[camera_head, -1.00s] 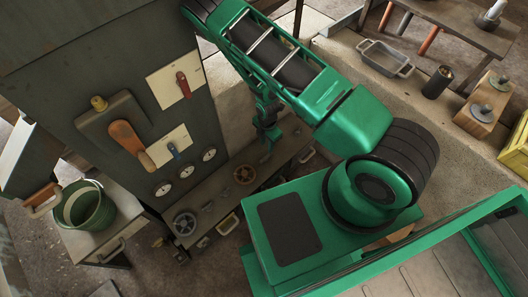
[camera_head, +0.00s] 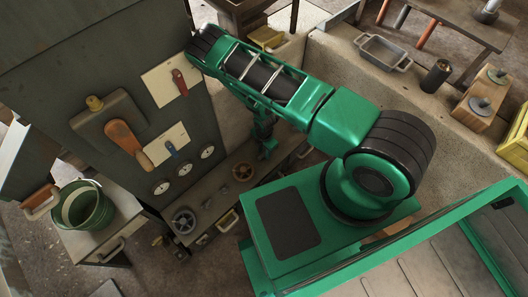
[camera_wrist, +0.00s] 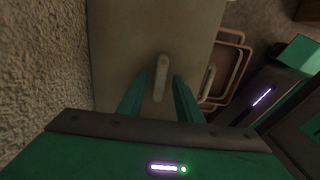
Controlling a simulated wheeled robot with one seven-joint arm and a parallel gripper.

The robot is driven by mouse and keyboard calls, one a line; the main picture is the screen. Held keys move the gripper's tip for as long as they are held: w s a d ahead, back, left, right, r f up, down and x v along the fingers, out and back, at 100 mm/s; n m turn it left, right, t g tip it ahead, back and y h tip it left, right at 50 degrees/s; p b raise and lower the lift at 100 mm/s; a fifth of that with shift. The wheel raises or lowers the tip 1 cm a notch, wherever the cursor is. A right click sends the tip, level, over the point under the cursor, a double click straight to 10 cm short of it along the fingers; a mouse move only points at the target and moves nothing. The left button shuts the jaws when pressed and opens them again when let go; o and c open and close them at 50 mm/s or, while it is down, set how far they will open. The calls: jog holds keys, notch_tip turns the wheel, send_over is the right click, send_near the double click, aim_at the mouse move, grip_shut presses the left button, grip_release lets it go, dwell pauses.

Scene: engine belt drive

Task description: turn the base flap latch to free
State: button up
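In the wrist view a pale, rounded bar-shaped latch (camera_wrist: 161,76) stands out from a flat beige panel (camera_wrist: 112,28). Its long side runs nearly up and down in the picture. My gripper (camera_wrist: 160,88) is open, with one green finger on each side of the latch. Gaps show between the latch and both fingers, and I cannot tell whether the fingertips reach past it. In the head view my gripper (camera_head: 267,150) points down beside the low bench at the dark cabinet's foot. The latch cannot be made out there.
A rough wall (camera_wrist: 45,60) runs close on the left in the wrist view. A pinkish tubular frame (camera_wrist: 232,65) is on the right. In the head view the dark cabinet (camera_head: 60,65) carries levers and gauges, and a green bucket (camera_head: 85,207) stands at left.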

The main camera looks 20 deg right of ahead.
jog(key=shift+f, duration=0.1)
jog(key=shift+c, duration=0.6)
grip_shut()
jog(key=shift+m, duration=0.4)
jog(key=m, duration=0.8)
jog(key=shift+w+m, duration=0.1)
jog(key=shift+m, duration=0.2)
jog(key=m, duration=0.8)
jog(key=shift+m, duration=0.4)
